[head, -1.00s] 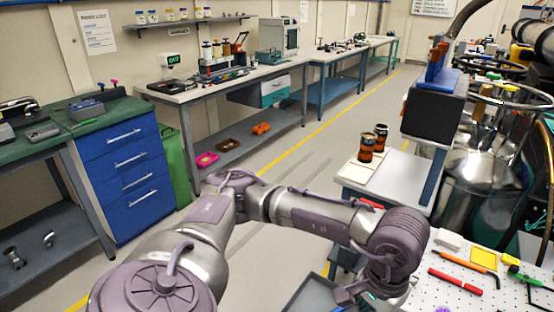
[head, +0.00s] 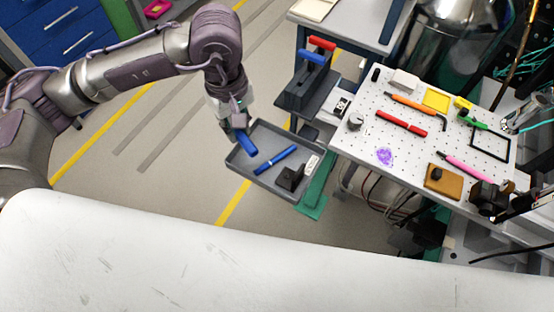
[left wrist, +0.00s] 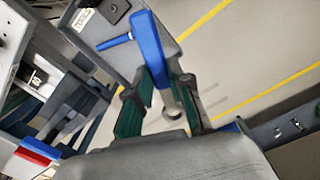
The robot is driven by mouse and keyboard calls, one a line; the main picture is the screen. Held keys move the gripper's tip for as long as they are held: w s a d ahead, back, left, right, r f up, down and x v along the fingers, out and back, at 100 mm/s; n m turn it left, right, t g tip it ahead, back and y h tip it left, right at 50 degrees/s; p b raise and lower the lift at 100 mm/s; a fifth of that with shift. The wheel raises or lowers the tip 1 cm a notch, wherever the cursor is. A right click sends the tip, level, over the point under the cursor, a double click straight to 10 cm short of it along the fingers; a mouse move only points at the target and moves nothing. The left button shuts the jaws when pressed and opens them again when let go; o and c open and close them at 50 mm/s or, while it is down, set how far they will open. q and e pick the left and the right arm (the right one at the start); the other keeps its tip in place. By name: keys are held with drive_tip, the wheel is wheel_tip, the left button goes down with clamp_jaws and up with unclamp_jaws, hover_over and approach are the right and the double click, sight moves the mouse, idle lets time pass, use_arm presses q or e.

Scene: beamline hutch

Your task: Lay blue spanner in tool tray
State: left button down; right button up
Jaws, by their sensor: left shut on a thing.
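The blue spanner (head: 247,143) is in my left gripper (head: 239,129), at the left edge of the tool tray (head: 262,131). In the left wrist view the green fingers of the gripper (left wrist: 163,82) are closed on the wide blue spanner (left wrist: 147,48), which sticks out past them over the tray (left wrist: 178,32). Whether it touches the tray I cannot tell. A second, slimmer blue tool (head: 276,158) lies in the tray, and it also shows in the left wrist view (left wrist: 114,42). My right gripper is not in view.
A dark block (head: 290,178) and a white label (head: 312,163) are at the tray's right end. A rack with red and blue handles (head: 312,80) stands behind it. A perforated board (head: 352,150) with several tools lies to the right. Open floor lies left.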

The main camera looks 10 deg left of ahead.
use_arm(q)
drive_tip(key=w+d+f+n+b, duration=0.3)
drive_tip(key=d+n, duration=0.6)
drive_tip(key=n, duration=1.4)
hover_over(258, 142)
drive_tip(key=s+d, duration=0.1)
drive_tip(key=s, duration=0.1)
wheel_tip(258, 142, down, 7)
drive_tip(key=shift+d+f, duration=0.1)
drive_tip(key=shift+w+a+f, duration=0.1)
drive_tip(key=shift+a+f, duration=0.05)
drive_tip(key=shift+a, duration=0.15)
drive_tip(key=shift+a+f, duration=0.1)
drive_tip(key=shift+f, duration=0.45)
wheel_tip(258, 142, down, 3)
drive_tip(key=shift+f, duration=0.1)
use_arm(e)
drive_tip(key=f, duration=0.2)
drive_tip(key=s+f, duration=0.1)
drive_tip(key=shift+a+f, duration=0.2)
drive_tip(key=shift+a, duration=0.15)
